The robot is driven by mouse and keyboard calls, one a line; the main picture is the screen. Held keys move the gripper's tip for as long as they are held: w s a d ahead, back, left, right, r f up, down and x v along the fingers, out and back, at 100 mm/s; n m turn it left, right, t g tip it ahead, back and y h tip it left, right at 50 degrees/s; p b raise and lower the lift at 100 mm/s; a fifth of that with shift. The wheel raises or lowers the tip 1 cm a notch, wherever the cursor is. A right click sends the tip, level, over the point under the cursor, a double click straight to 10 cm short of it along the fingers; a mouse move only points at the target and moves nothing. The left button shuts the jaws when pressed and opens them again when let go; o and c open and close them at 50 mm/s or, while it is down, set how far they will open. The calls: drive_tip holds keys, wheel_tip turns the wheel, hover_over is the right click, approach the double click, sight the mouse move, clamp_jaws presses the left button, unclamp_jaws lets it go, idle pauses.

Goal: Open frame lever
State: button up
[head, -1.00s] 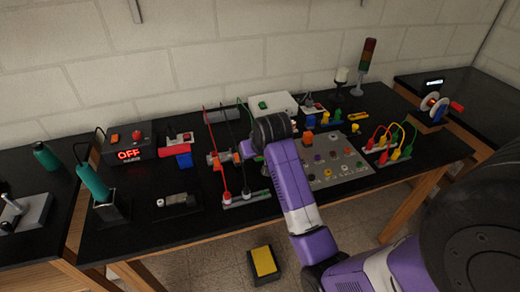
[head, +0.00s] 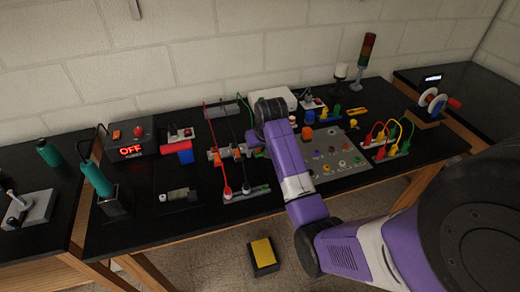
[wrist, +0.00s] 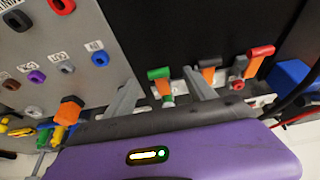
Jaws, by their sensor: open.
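A pale rail (head: 228,153) on the bench in the head view carries several small orange levers (head: 237,153). I cannot tell for sure which one is the frame lever. In the wrist view a lever with an orange body and a green part (wrist: 161,84) stands between my two grey fingers. More levers sit to its right, one orange with a grey top (wrist: 208,74) and one with a red handle (wrist: 262,52). My gripper (wrist: 160,84) is open, with fingers apart; contact with the lever is not clear. In the head view my arm partly hides the rail's right end.
A grey panel (head: 345,165) with coloured sockets lies to the right of the rail. Red and black cables (head: 222,165) with upright plugs stand in front and left. A white box (head: 272,97) is behind my arm. Bare black bench (head: 140,215) shows at the front left.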

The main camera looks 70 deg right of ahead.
drive_tip(key=shift+c, duration=0.2)
drive_tip(key=c, duration=1.3)
drive_tip(key=shift+c, duration=0.2)
